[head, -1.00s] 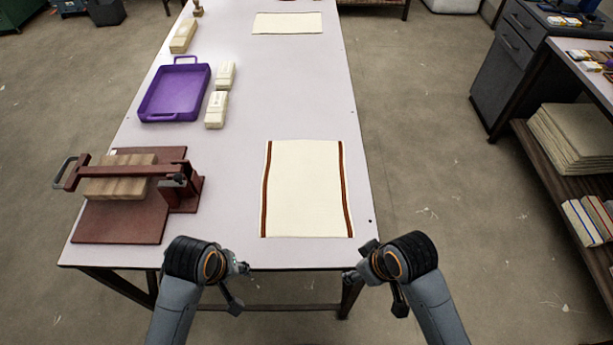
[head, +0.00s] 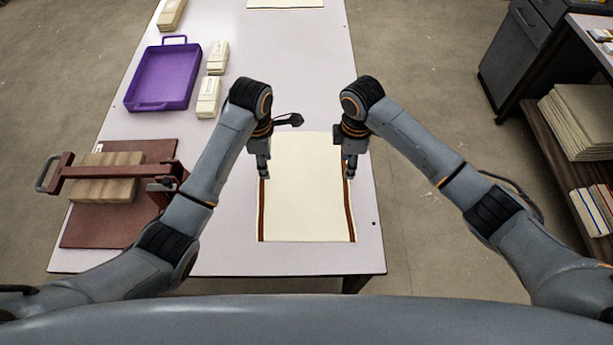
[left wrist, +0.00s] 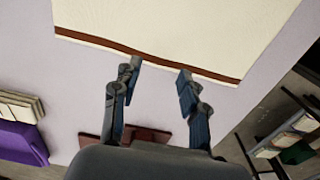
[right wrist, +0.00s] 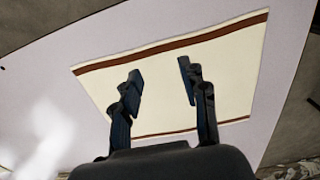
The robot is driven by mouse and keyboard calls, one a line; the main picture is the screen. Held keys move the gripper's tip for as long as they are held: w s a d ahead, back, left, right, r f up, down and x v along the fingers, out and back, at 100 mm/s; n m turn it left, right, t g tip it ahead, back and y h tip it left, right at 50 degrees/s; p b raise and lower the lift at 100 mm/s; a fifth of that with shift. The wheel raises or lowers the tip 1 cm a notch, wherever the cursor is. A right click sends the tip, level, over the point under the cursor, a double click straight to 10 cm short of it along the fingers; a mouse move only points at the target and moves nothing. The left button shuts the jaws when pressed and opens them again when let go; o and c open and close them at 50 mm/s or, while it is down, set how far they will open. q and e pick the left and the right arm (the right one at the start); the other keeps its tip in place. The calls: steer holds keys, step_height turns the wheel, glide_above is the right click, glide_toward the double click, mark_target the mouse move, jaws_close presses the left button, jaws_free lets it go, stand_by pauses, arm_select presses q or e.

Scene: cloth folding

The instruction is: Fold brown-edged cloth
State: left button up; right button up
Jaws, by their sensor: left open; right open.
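The cream cloth with brown side edges (head: 303,205) lies flat and unfolded on the near part of the table. My left gripper (head: 264,176) is over its left brown edge, and my right gripper (head: 349,174) is over its right brown edge. In the left wrist view, the open left fingers (left wrist: 158,74) point at a brown edge of the cloth (left wrist: 150,55). In the right wrist view, the open right fingers (right wrist: 160,75) appear in front of the cloth (right wrist: 232,75), between its two brown bands. Both grippers are empty.
A red-brown press (head: 85,222) with a wooden block stands at the left of the table (head: 215,252). A purple tray (head: 160,78) and pale blocks (head: 208,97) lie farther back. Another cream cloth (head: 285,3) lies at the far end. Shelves with folded cloths (head: 580,125) stand right.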

mark_target(269, 183)
arm_select(q)
step_height(269, 183, down, 7)
steer(key=shift+r, duration=0.2)
arm_select(e)
step_height(269, 183, down, 7)
steer(key=shift+r, duration=0.2)
arm_select(q)
steer(key=shift+f, duration=0.2)
arm_select(e)
steer(key=shift+f, duration=0.15)
arm_select(q)
steer(key=c, duration=0.8)
arm_select(e)
steer(key=c, duration=0.8)
arm_select(q)
jaws_close()
arm_select(e)
steer(key=shift+f, duration=0.1)
jaws_close()
arm_select(q)
steer(key=shift+s, duration=0.1)
steer(key=shift+s+a+f, duration=0.1)
steer(key=shift+f, duration=0.05)
arm_select(e)
steer(key=shift+s, duration=0.15)
